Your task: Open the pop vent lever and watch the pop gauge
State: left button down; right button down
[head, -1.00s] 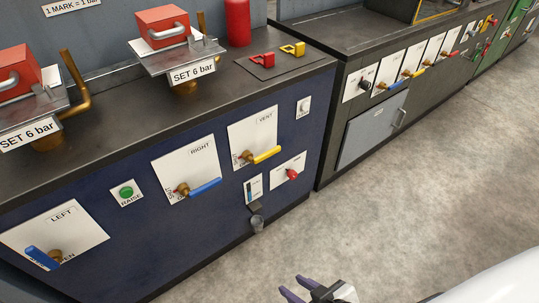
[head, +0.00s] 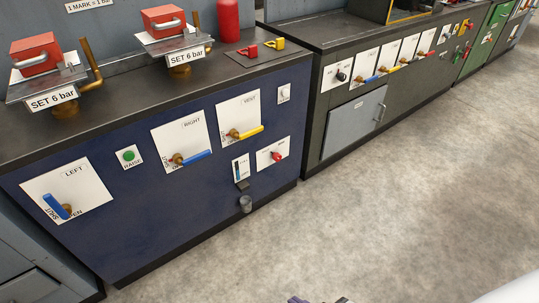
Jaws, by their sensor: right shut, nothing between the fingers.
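The yellow vent lever (head: 247,132) sits on a white plate marked VENT (head: 239,113) on the front of the dark blue cabinet (head: 130,220). Its handle points right and slightly up. My right gripper (head: 297,300) barely shows at the bottom edge, fingers shut and empty, well away from the lever over the floor. No dial gauge shows. My left gripper is not in view.
Blue levers stand on the LEFT (head: 57,206) and RIGHT (head: 190,158) plates. A green RAISE button (head: 128,155) and red knob (head: 277,155) are nearby. Two red weights (head: 163,20) sit on SET 6 bar stands. Grey floor (head: 370,220) in front is clear.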

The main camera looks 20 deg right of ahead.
aim_at(234, 133)
jog(key=z, duration=0.35)
jog(key=i, duration=1.15)
jog(key=u, duration=0.25)
